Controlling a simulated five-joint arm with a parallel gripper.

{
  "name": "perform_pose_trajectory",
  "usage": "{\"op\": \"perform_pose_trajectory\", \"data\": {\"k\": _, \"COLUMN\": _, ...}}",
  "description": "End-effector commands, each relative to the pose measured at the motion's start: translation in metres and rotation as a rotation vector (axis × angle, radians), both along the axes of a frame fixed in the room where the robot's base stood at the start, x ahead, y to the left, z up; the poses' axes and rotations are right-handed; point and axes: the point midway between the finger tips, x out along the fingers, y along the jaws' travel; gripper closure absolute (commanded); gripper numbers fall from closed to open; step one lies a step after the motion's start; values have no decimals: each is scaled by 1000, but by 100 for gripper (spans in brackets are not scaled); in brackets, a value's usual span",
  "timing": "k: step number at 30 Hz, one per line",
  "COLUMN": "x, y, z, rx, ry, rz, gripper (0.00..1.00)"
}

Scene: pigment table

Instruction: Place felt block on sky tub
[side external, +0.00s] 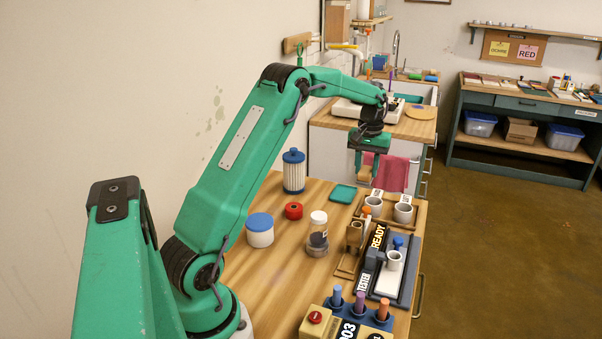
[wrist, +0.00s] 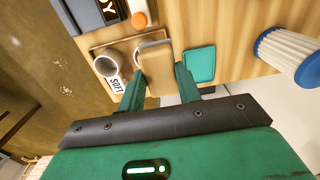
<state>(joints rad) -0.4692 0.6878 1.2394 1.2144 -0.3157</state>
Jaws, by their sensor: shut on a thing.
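My gripper (side external: 366,164) hangs over the far end of the wooden table. It is shut on a tan block (side external: 364,173), which I take to be the felt block. In the wrist view the block (wrist: 156,68) sits between the two green fingers of my gripper (wrist: 158,82). A white tub with a sky-blue lid (side external: 260,229) stands upright on the table, nearer and to the left of my gripper in the side view. Its lid is bare. The tub does not show in the wrist view.
A teal pad (side external: 343,193) lies near the gripper. A tray of grey cups (side external: 403,211) and a tester stand (side external: 388,280) line the right edge.

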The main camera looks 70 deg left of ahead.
Motion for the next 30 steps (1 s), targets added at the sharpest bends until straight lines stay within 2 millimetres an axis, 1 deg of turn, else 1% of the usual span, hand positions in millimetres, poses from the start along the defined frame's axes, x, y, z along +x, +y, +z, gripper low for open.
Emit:
{"op": "perform_pose_trajectory", "data": {"k": 1, "x": -6, "y": -1, "z": 5, "rx": 1, "ry": -1, "rz": 1, "gripper": 89}}
{"op": "perform_pose_trajectory", "data": {"k": 8, "x": -40, "y": -8, "z": 26, "rx": 1, "ry": -2, "rz": 2, "gripper": 89}}
{"op": "perform_pose_trajectory", "data": {"k": 15, "x": -83, "y": -19, "z": 45, "rx": 1, "ry": -2, "rz": 1, "gripper": 89}}
{"op": "perform_pose_trajectory", "data": {"k": 21, "x": -121, "y": -32, "z": 57, "rx": 1, "ry": -2, "rz": 2, "gripper": 89}}
{"op": "perform_pose_trajectory", "data": {"k": 30, "x": -178, "y": -54, "z": 65, "rx": 1, "ry": -1, "rz": 2, "gripper": 89}}
